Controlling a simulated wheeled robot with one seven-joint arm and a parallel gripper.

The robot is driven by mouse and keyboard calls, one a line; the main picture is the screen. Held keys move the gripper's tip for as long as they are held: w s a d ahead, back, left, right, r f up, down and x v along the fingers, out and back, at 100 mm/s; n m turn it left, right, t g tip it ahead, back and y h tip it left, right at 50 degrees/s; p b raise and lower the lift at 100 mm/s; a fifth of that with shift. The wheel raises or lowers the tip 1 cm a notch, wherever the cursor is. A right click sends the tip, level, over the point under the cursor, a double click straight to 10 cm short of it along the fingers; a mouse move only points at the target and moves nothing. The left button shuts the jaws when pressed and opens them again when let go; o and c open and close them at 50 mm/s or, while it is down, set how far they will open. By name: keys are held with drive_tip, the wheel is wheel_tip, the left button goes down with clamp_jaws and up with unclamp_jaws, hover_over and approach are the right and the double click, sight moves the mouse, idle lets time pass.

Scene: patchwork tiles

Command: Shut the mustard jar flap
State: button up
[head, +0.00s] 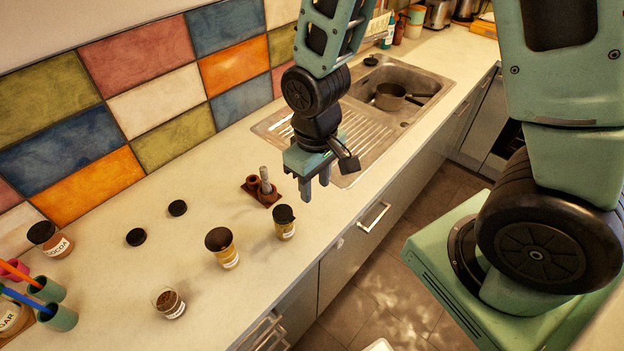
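Two small jars with yellow labels stand on the counter; their lettering is too small to read, so I cannot tell which is the mustard jar. The right one (285,231) has a black top that looks slightly tilted; whether its flap is up is unclear. The left one (228,257) has a wide, dark brown top. My gripper (316,191) points down above the counter's front part, behind and right of the right jar in the picture. Its two fingers are apart with nothing between them, and it touches neither jar.
A brown stand with a grey peg (264,181) is left of my gripper. An open glass jar (169,303), two loose black lids (177,208) (136,237) and a cocoa jar (56,244) stand leftward. A sink (345,135) with a pot (390,97) lies beyond.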

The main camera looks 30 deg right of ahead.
drive_tip(key=shift+s+d+r+p, duration=0.1)
drive_tip(key=shift+s+r+p, duration=0.2)
drive_tip(key=shift+r, duration=0.35)
drive_tip(key=shift+r, duration=0.1)
wheel_tip(320, 180, up, 17)
drive_tip(key=b, duration=0.4)
idle(0.6)
drive_tip(key=s+a+f+n+b, duration=0.1)
drive_tip(key=s+a+f+b, duration=0.2)
drive_tip(key=f, duration=0.5)
drive_tip(key=s+a+f+n+b, duration=0.1)
drive_tip(key=s+a+f+b, duration=0.1)
drive_tip(key=s+f+b, duration=0.3)
drive_tip(key=s+a+f+n+b, duration=0.2)
drive_tip(key=f+b, duration=0.6)
drive_tip(key=f, duration=0.4)
drive_tip(key=shift+s+a+f+y+b, duration=0.35)
drive_tip(key=shift+s+a, duration=0.45)
drive_tip(key=shift+s, duration=0.2)
